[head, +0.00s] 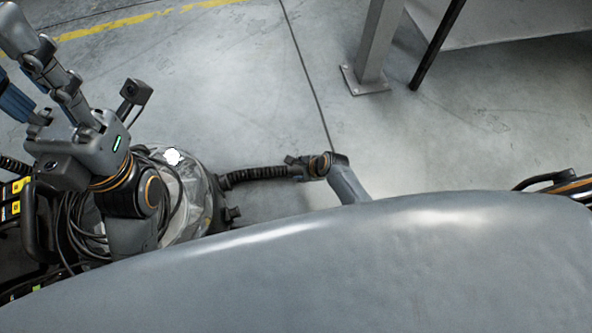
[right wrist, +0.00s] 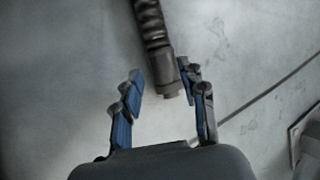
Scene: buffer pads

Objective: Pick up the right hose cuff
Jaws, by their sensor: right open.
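The hose cuff (right wrist: 169,88) is a dark grey collar at the end of a ribbed hose (right wrist: 151,25) in the right wrist view. My right gripper (right wrist: 160,80) is open, with the cuff's end between its fingers, closer to the right-hand finger. I cannot tell if they touch. In the head view, the hose (head: 258,173) runs to my right gripper (head: 299,167), whose fingers are small and hard to make out there. My left gripper (head: 27,68) is at the upper left, its fingers spread and nothing visible between them.
The hose leaves a grey vacuum-like canister (head: 209,195) beside my left arm. Coiled black cables (head: 76,213) lie left of it. A metal post (head: 371,50) with a floor plate stands at the upper right. Open concrete floor (head: 240,80) lies between.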

